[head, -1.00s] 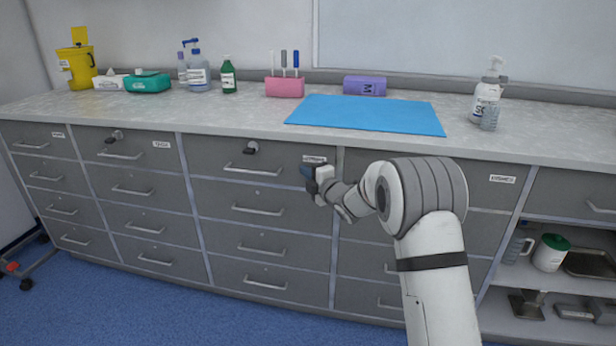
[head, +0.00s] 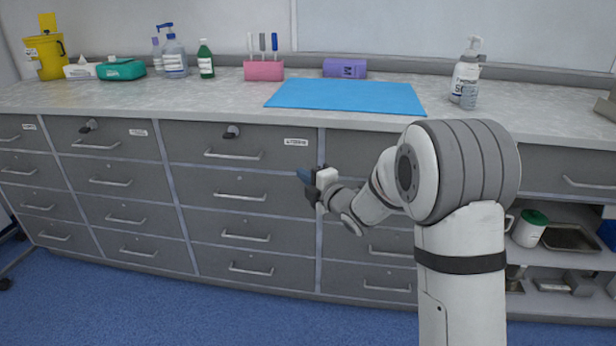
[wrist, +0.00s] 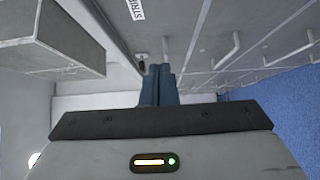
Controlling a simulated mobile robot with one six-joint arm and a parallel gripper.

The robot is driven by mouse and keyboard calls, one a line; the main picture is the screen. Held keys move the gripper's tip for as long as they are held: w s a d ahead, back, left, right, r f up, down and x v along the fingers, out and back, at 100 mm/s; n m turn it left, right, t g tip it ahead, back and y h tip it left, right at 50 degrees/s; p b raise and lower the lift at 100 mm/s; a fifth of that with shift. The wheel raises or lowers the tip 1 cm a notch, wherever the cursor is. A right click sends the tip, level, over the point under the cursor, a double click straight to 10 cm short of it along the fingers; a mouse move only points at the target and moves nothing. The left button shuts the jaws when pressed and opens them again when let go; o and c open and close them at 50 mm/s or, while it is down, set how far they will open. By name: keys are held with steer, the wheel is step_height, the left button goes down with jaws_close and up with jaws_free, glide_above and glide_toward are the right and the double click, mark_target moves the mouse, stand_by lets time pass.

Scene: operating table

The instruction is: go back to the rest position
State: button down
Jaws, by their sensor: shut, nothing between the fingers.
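My gripper (head: 304,176) is in front of the grey drawer fronts, below the counter's front edge, pointing left in the head view. My arm reaches to it from the right, bent at the elbow. In the wrist view the blue fingers of my gripper (wrist: 159,84) are together, with nothing between them. Drawer handles (wrist: 230,48) show beyond them at the right of that view. The fingers look apart from the drawers.
A grey counter (head: 215,99) spans the view, with a blue mat (head: 345,96), a pink holder (head: 263,70), a purple box (head: 345,68) and bottles at the back. An open shelf (head: 560,303) is at the lower right. Blue floor (head: 150,300) is free in front.

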steer(key=s+d+r+m+g+h+p, duration=0.1)
steer(key=s+d+r+m+h+p, duration=0.5)
steer(key=d+r+p, duration=0.25)
steer(key=s+d+r+m+g+h+p, duration=0.2)
steer(key=s+d+r+m+h+p, duration=0.4)
steer(key=d+r+m, duration=0.25)
steer(key=s+d+r+m+g+p, duration=0.1)
steer(key=s+m+p, duration=0.3)
steer(key=s, duration=0.4)
steer(key=s+d+r+m+g+p, duration=0.2)
steer(key=s+r+m+g+p, duration=0.1)
steer(key=s, duration=0.6)
steer(key=s+d+r+m+g+p, duration=0.2)
steer(key=s+r+m+g+p, duration=0.1)
steer(key=s, duration=0.6)
steer(key=m+g+p, duration=0.1)
steer(key=p, duration=0.1)
steer(key=shift+r+m+p, duration=0.25)
steer(key=shift+m+p, duration=0.1)
